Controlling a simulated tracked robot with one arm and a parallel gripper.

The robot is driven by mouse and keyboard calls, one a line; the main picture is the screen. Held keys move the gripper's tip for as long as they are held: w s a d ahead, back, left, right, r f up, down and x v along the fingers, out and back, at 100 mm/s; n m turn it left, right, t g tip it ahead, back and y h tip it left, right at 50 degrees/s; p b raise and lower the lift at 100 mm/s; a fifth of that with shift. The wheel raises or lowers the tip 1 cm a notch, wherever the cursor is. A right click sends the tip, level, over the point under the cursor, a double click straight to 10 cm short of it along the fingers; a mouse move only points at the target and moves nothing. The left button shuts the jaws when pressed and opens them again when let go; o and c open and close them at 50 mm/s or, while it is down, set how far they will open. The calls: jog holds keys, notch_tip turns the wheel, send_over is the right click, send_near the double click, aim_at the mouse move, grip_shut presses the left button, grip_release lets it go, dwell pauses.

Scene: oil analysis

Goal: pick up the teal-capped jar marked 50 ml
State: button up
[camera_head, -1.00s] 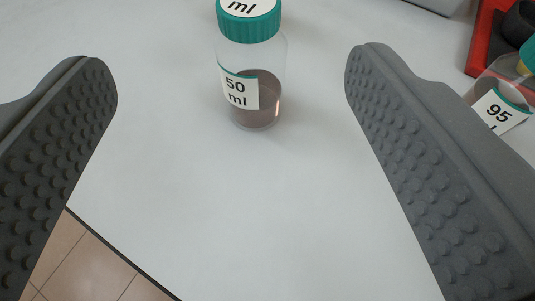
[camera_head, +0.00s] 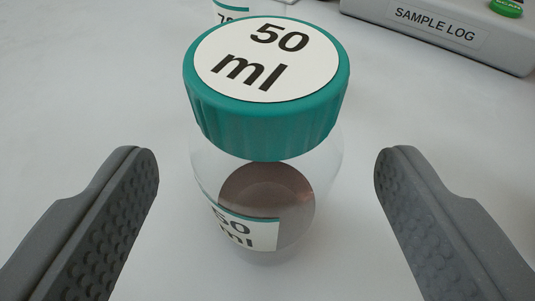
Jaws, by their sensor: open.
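The jar marked 50 ml (camera_head: 266,135) stands upright on the white table in the middle of the view. It has a teal ribbed cap with a white "50 ml" label on top, clear walls, a brownish content and a second "50 ml" label low on its side. My gripper (camera_head: 266,168) is open. One finger is to the left of the jar and one to the right, with a visible gap on each side. Neither finger appears to touch the jar.
Behind the jar, another container (camera_head: 232,10) with a teal-edged label is partly hidden and cut off by the top edge. A grey box marked SAMPLE LOG (camera_head: 437,28), with a green button, stands at the back right. The table (camera_head: 80,95) to the left is clear.

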jog(key=b+x, duration=0.2)
jog(key=x, duration=0.3)
jog(key=shift+s+f, duration=0.1)
jog(key=shift+f, duration=0.1)
jog(key=shift+w, duration=0.25)
jog(key=c, duration=1.1)
